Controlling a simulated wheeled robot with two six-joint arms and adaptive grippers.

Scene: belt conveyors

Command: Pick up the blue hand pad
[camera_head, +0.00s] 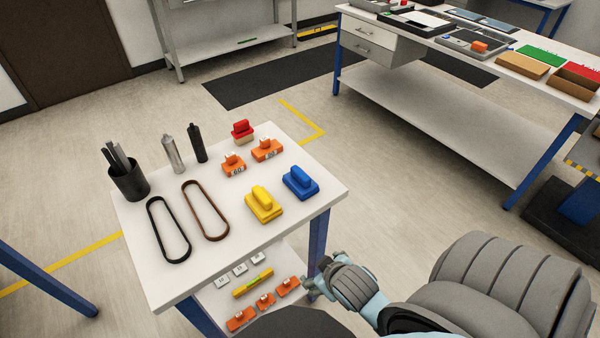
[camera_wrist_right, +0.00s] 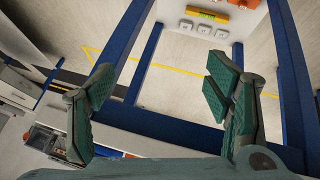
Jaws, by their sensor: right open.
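The blue hand pad (camera_head: 301,182) lies on the white table top (camera_head: 257,236) near its right edge, with its raised grip facing up. A yellow pad (camera_head: 263,204) of like shape lies just left of it. My right gripper (camera_head: 318,283) is low beside the table's front right corner, below the top and apart from the blue pad. In the right wrist view, the fingers of my right gripper (camera_wrist_right: 163,110) are spread wide with nothing between them. The blue pad does not show in the right wrist view. My left gripper is not in view.
Orange blocks (camera_head: 234,165), a red stamp-like piece (camera_head: 242,129), two belts (camera_head: 205,211), a dark bottle (camera_head: 197,143) and a black cup of tools (camera_head: 128,180) share the top. A lower shelf holds several small items. A blue leg (camera_head: 318,240) stands near my right gripper.

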